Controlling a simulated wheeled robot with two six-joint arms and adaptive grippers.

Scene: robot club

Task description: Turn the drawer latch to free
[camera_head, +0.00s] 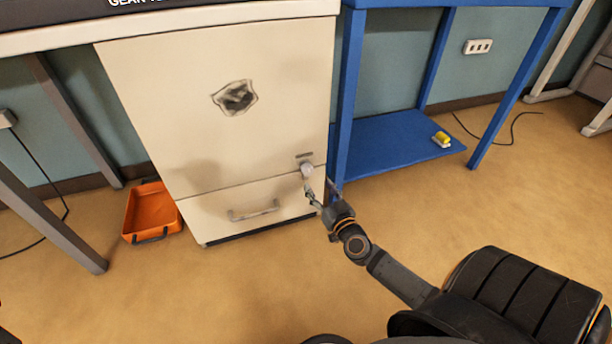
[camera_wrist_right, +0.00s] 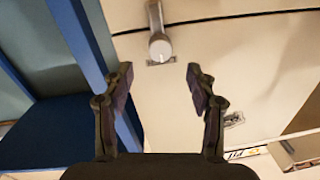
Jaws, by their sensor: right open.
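The drawer latch (camera_head: 306,170) is a small grey round knob near the right edge of the cream cabinet, just above the drawer (camera_head: 230,207). In the right wrist view, which looks upside down, the latch (camera_wrist_right: 160,48) has a bar reaching across the dark drawer seam. My right gripper (camera_head: 311,193) is in front of the latch and slightly below it in the head view. In the wrist view its open fingers (camera_wrist_right: 160,82) are apart and empty, with the latch beyond the gap between them. My left gripper is not in view.
The drawer has a bar handle (camera_head: 253,211). A blue table (camera_head: 385,150) with a low shelf and a yellow item (camera_head: 442,139) stands close on the right. An orange bin (camera_head: 152,211) is on the floor at left. Floor in front is clear.

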